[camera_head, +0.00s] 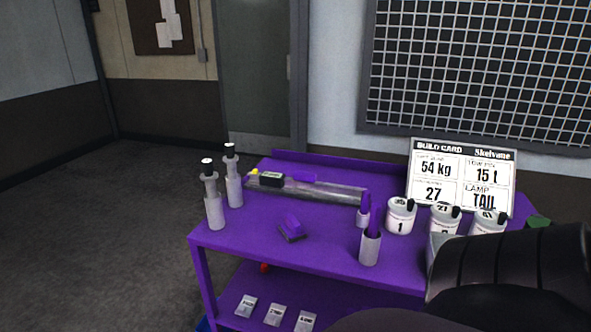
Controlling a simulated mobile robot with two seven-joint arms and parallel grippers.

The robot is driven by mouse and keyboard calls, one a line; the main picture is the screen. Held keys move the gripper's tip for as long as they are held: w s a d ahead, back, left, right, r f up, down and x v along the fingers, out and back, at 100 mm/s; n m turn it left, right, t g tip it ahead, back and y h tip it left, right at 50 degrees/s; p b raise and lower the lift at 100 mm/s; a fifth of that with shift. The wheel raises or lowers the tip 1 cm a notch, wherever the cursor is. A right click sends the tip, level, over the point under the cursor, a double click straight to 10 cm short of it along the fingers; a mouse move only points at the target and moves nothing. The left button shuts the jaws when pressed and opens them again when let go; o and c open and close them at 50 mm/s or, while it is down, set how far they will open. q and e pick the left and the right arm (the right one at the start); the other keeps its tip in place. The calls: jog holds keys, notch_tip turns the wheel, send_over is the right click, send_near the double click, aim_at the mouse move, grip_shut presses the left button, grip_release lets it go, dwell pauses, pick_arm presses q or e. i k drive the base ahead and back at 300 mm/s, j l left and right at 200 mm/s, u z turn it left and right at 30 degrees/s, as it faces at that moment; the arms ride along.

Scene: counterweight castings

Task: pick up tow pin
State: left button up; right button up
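Two tall pale-grey pieces with narrow necks and dark caps stand upright on the purple table's left side: a front one (214,207) and a back one (233,184). They look like pins, but I cannot tell for sure which thing is the tow pin. A grey cup (370,247) with a purple stick in it stands near the front edge, and a smaller purple-topped piece (363,212) stands behind it. My dark right arm covers the lower right corner. Neither gripper shows.
Packets (275,314) lie on the lower shelf. Floor to the left is clear.

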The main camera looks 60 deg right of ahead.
aim_at(230, 158)
jog(key=z, duration=1.3)
jog(key=i+j+u, duration=0.1)
jog(key=i+j, duration=0.1)
jog(key=j, duration=0.05)
